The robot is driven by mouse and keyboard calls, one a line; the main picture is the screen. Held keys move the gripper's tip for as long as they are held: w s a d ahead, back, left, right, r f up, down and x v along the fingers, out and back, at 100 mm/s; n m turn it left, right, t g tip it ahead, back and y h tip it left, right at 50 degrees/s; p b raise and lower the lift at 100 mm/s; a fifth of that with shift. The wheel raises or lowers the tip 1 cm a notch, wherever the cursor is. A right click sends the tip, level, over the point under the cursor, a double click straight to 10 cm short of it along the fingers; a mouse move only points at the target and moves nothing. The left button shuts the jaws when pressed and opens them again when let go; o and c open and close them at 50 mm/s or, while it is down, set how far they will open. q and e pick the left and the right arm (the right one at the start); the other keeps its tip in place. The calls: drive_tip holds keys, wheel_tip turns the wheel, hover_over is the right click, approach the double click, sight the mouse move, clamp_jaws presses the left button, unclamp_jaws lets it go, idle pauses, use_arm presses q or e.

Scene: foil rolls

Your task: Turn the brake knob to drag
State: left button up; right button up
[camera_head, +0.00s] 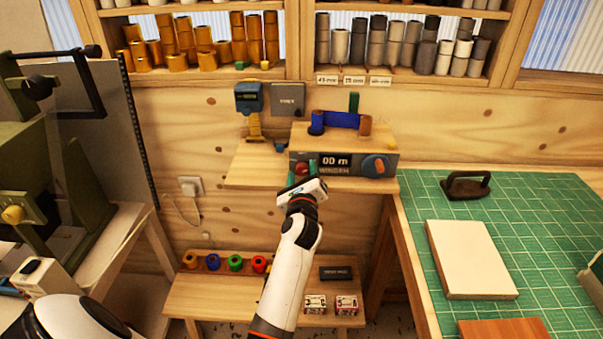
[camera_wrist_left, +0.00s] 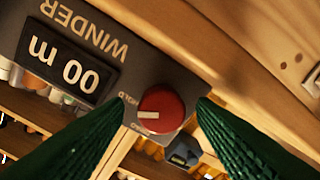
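The winder (camera_head: 341,164) is a grey box with a "00 m" display, on a wooden shelf. The brake knob (camera_wrist_left: 165,101) is red and round with a pale pointer bar, low on the winder's front. In the wrist view the bar points left, near small lettering that seems to read HOLD; other lettering below is too small to read. In the head view the knob (camera_head: 303,168) is partly hidden by my left gripper (camera_head: 304,173). Its green fingers (camera_wrist_left: 161,100) are open on either side of the knob, with gaps visible. My right gripper is not in view.
A second knob, blue and orange (camera_head: 376,166), is on the winder's right. A blue roll (camera_head: 342,120) lies on top. A green cutting mat (camera_head: 540,215) covers the right table.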

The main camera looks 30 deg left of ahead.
use_arm(q)
drive_tip(key=c, duration=1)
drive_tip(key=shift+o, duration=0.2)
drive_tip(key=shift+n, duration=0.4)
drive_tip(key=n, duration=0.4)
drive_tip(key=shift+n, duration=0.3)
drive_tip(key=n, duration=0.4)
drive_tip(key=shift+s+a+n, duration=0.1)
drive_tip(key=shift+n, duration=1.1)
drive_tip(key=shift+r, duration=0.1)
